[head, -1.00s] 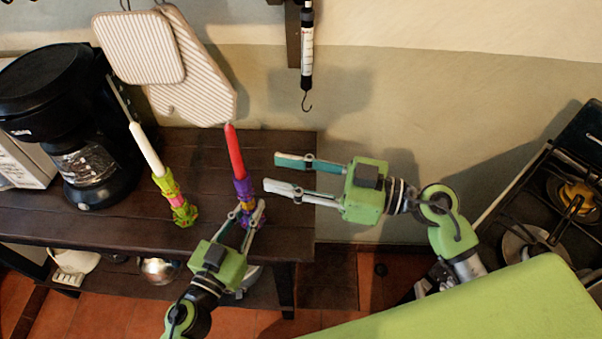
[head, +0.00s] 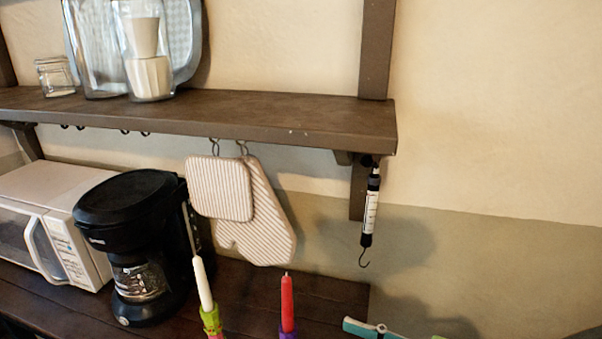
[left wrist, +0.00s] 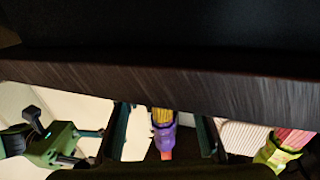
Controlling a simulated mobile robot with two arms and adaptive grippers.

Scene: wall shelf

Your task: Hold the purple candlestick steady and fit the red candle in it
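The red candle (head: 287,305) stands upright in the top of the purple candlestick (head: 288,336), of which only the upper end shows at the bottom of the head view. In the left wrist view, which looks upside down, the purple candlestick (left wrist: 162,135) stands between the fingers of my left gripper (left wrist: 165,118). Gaps show on both sides, so the fingers are open around it. A finger of my right gripper (head: 375,328) enters at the lower right of the head view. In the left wrist view my right gripper (left wrist: 88,147) is open and empty beside the candlestick.
A white candle (head: 203,283) in a green-yellow candlestick (head: 211,322) stands to the left. Behind it are a black coffee maker (head: 138,245) and a microwave (head: 55,222). A wall shelf (head: 230,112) with hanging pot holders (head: 265,225) and a spring scale (head: 370,210) is above.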

